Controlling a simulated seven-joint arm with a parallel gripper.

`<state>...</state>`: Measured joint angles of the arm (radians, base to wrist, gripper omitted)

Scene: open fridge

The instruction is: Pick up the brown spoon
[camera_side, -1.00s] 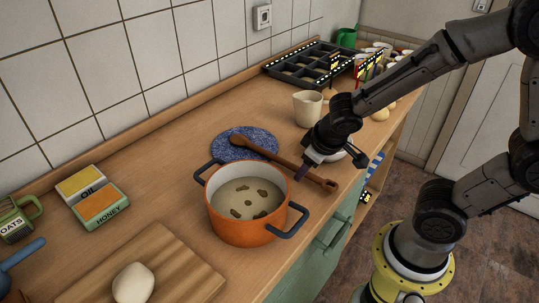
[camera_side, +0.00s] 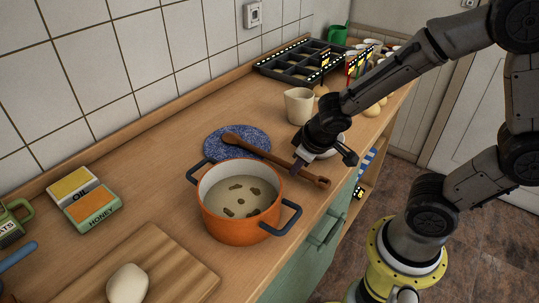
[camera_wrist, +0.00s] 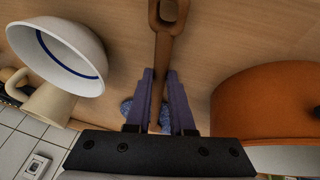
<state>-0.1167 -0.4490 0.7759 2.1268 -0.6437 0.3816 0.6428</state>
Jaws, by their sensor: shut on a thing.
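The brown spoon (camera_side: 262,151) lies slantwise, its bowl end over the round blue mat (camera_side: 222,144) and its handle reaching right, behind the orange pot. My gripper (camera_side: 299,164) points down at the handle half. In the wrist view my gripper's (camera_wrist: 163,98) purple fingers stand on both sides of the spoon's handle (camera_wrist: 162,52), shut on it. The holed handle end shows at the top of that view. The bowl end is hidden there by the gripper. I see no clear lift of the spoon off the counter.
The orange pot (camera_side: 235,222) of soup stands close in front; its side (camera_wrist: 268,100) is right of the fingers in the wrist view. A white bowl (camera_wrist: 60,58) and a cream jug (camera_side: 299,106) are near the gripper. A cutting board (camera_side: 185,275) with dough lies front left.

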